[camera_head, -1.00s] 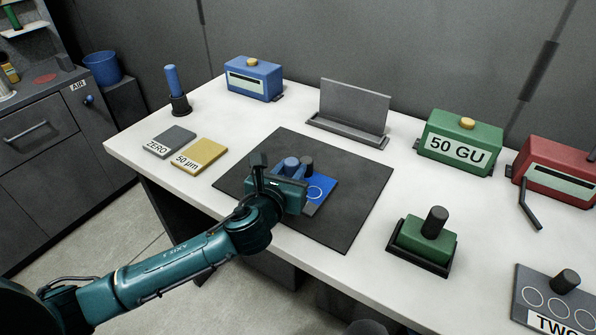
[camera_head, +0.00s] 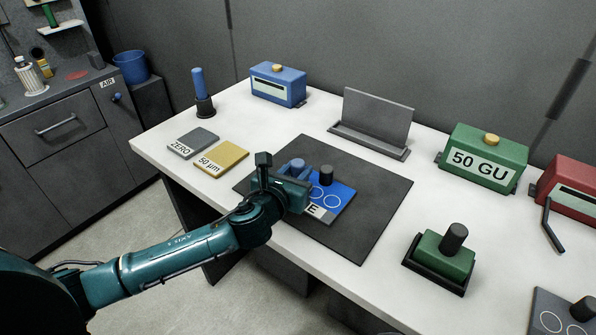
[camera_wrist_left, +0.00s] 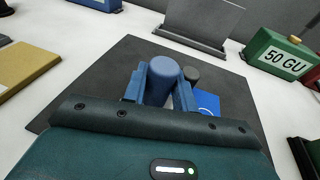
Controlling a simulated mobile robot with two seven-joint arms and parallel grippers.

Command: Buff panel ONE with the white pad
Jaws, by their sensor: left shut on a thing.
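Panel ONE (camera_head: 342,197) is a blue plate with white ring outlines, a black knob (camera_head: 327,175) and a grey label strip, of which only the last letter E shows. It lies on the dark mat (camera_head: 375,215). My left gripper (camera_head: 291,176) is over the panel's left part and hides it. It is shut on an upright blue round handle (camera_wrist_left: 163,78), beside the black knob and apart from it. The underside of the held thing is hidden, so I cannot see a white pad or whether it touches the panel. My right gripper is not in view.
A green block (camera_head: 443,258) with a black knob sits in a black tray at right. The ZERO plate (camera_head: 193,143) and the yellow plate (camera_head: 221,158) lie left. A grey upright stand (camera_head: 378,118), blue box (camera_head: 278,84) and green 50 GU box (camera_head: 484,158) line the back. The mat's right half is clear.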

